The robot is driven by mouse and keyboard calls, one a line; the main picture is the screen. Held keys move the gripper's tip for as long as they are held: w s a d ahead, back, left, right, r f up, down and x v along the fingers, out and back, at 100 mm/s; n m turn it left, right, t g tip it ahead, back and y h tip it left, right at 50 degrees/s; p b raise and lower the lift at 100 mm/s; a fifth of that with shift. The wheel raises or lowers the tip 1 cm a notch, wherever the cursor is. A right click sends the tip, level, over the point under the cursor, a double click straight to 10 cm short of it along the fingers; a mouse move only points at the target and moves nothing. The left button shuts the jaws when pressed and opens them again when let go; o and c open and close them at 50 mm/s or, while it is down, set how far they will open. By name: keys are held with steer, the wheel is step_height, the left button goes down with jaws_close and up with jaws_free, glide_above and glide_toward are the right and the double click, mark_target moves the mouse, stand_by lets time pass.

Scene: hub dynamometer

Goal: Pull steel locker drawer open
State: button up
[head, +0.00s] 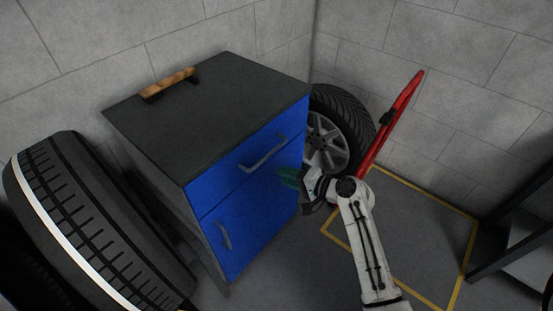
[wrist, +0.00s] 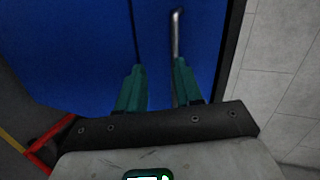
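The steel locker (head: 215,90) has a dark top and a blue front. Its upper drawer (head: 225,172) looks flush with the front and carries a grey bar handle (head: 262,152). My gripper (head: 288,178) has green fingers and is in front of the blue face, right of and below the handle. In the wrist view my gripper (wrist: 159,68) is open, its fingers apart with nothing between the tips. The handle (wrist: 176,35) shows ahead, nearly in line with the right finger. I cannot tell whether they touch.
A lower blue door with its own handle (head: 225,237) is below the drawer. A wood-handled tool (head: 172,82) lies on the locker. Tyres stand left (head: 95,225) and behind right (head: 345,120), by a red hand truck (head: 400,108). A yellow-outlined floor area (head: 425,220) is mostly clear.

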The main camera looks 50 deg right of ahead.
mark_target(270, 155)
steer(key=w+d, duration=0.1)
steer(key=w, duration=0.2)
steer(key=w+d+m, duration=0.1)
steer(key=w, duration=0.3)
steer(key=w+d+m+t+h, duration=0.1)
steer(key=w, duration=0.2)
steer(key=shift+w+d+f, duration=0.15)
steer(key=shift+w+f, duration=0.1)
steer(key=shift+f, duration=0.15)
steer(key=shift+c, duration=0.5)
jaws_close()
